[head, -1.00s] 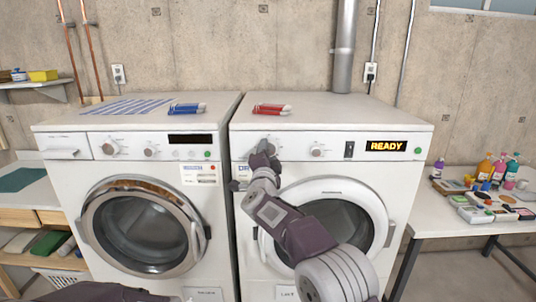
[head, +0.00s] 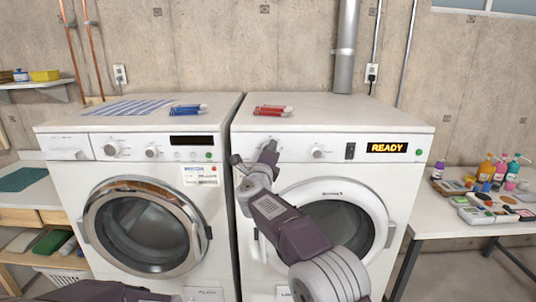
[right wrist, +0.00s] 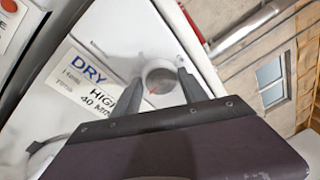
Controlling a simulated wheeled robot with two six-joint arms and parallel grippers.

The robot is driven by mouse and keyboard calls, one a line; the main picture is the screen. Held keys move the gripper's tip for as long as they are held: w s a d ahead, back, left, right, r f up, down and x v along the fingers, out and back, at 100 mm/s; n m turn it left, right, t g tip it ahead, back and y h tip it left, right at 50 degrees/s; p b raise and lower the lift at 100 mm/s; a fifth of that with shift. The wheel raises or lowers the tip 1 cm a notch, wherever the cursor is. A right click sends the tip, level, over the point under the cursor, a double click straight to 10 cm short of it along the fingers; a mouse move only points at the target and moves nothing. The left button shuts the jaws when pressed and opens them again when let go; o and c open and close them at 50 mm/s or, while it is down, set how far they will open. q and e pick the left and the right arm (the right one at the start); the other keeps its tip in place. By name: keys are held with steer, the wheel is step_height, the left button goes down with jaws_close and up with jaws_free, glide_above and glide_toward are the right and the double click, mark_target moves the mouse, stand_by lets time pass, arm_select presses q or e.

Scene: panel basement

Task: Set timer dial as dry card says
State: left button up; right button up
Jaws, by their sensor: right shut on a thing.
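The dry card (right wrist: 92,80) is on the right machine's front, tilted in the right wrist view. It reads DRY, HIGH and what looks like 40 MIN; its smaller lines are blurred. My right gripper (right wrist: 160,80) is shut on this dial, one dark finger on each side. In the head view my right gripper (head: 268,152) is at the left end of the right machine's panel and hides the card and most of the dial. My left gripper is out of view.
A second knob (head: 317,152), a dark switch (head: 350,150) and a lit READY display (head: 387,148) are farther right on this panel. The washer (head: 140,200) stands close on the left, and a table with bottles (head: 497,170) on the right.

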steer(key=shift+d+r+m, duration=0.1)
steer(key=shift+r+m, duration=0.1)
steer(key=shift+m, duration=0.8)
steer(key=o, duration=1.4)
steer(key=shift+f, duration=0.15)
steer(key=shift+c, duration=0.2)
steer(key=s+a+b, duration=0.1)
steer(key=s+b, duration=0.3)
steer(key=s, duration=0.5)
steer(key=shift+a, duration=0.15)
